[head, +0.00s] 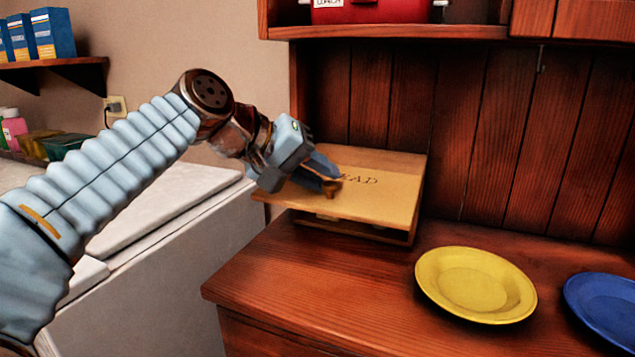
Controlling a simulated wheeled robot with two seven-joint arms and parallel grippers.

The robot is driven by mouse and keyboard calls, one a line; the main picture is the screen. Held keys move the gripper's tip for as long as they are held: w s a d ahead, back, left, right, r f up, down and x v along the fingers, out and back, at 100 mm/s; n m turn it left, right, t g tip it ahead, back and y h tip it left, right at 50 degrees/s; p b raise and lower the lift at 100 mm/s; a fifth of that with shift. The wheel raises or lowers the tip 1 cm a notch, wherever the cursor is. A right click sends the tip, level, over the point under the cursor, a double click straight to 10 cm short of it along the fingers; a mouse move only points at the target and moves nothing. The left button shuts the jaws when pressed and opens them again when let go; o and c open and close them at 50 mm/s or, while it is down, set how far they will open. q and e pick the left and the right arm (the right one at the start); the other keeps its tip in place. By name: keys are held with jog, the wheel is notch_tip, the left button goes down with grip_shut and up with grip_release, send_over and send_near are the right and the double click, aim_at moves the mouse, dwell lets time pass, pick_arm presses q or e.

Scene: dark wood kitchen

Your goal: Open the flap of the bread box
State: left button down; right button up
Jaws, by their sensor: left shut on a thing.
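The bread box (412,220) stands on the dark wood counter against the back wall. Its light wood flap (385,195), with dark lettering partly hidden by my gripper, is raised and lies almost level across the box. The flap's left end juts out past the box, and a dark gap shows beneath it. My left gripper (328,183) is over the flap, shut on its small brown knob (331,190). The fingers hide part of the knob. My right gripper is not in view.
A yellow plate (476,285) and a blue plate (605,308) lie on the counter (300,275) right of the box. A white appliance (165,285) stands to the left, lower than the flap. A shelf (390,31) with a red container (365,10) hangs above.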

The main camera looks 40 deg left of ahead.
pick_arm(q)
jog(key=shift+w+d+r, duration=0.15)
jog(key=shift+w+r, duration=0.1)
jog(key=shift+r, duration=0.2)
jog(key=shift+w+d+r, duration=0.15)
jog(key=shift+w+r, duration=0.1)
jog(key=shift+r, duration=0.2)
jog(key=c, duration=1.2)
grip_release()
jog(key=shift+w+d, duration=0.1)
jog(key=shift+d, duration=0.05)
